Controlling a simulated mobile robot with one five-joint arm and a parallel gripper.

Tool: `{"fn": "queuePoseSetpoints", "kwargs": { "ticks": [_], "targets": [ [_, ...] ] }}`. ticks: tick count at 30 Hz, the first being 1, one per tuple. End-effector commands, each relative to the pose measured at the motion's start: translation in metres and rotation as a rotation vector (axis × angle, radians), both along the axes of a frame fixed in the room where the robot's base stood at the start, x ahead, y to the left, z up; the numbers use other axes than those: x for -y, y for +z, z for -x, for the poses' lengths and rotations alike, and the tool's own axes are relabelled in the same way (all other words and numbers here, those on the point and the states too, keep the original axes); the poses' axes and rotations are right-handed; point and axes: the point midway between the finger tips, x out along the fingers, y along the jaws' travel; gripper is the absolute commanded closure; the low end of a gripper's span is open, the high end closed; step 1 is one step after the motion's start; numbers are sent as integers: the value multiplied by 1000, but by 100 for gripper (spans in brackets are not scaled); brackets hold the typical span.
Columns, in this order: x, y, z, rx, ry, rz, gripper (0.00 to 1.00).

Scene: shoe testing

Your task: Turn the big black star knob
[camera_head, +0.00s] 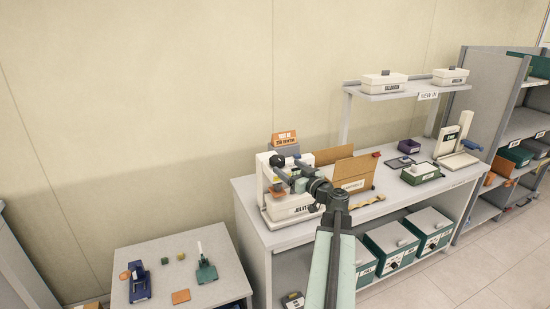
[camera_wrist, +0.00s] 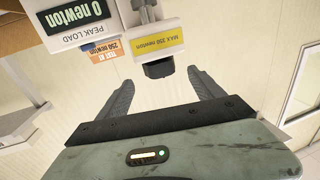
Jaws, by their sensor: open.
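A black knob-like part (camera_wrist: 158,70) shows in the wrist view beside the yellow "MAX 250 newton" label of the test machine; its star shape cannot be made out. My gripper (camera_wrist: 160,78) is open, one finger on each side of the black part in the picture. I see no contact, and the depth between them is hard to judge. In the head view my gripper (camera_head: 282,172) is at the upper part of the white test machine (camera_head: 264,184), on the left end of the workbench. My arm hides part of the machine there.
An orange sign (camera_head: 284,138) stands above the machine. An open cardboard box (camera_head: 345,171) is close on its right. The grey workbench (camera_head: 375,211) also carries a green tray (camera_head: 420,177). A lower side table (camera_head: 213,295) with small items stands at the left.

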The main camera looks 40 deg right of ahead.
Motion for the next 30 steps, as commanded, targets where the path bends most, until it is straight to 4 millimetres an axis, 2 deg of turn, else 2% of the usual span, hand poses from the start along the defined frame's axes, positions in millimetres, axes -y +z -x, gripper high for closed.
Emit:
{"fn": "queuePoseSetpoints", "kwargs": {
  "ticks": [4, 7, 15, 17, 25, 26, 30],
  "targets": [
    [3, 0, -4, -1, -1, 0, 23],
    [6, 0, -15, -1, -2, -1, 23],
    [16, 0, -63, -1, -3, -1, 23],
    [18, 0, -70, -1, -3, -1, 23],
    [17, 0, -74, -1, -5, -1, 23],
    [17, 0, -74, -1, -5, -1, 29],
    [18, 0, -73, -1, -5, -1, 68]
  ]
}}
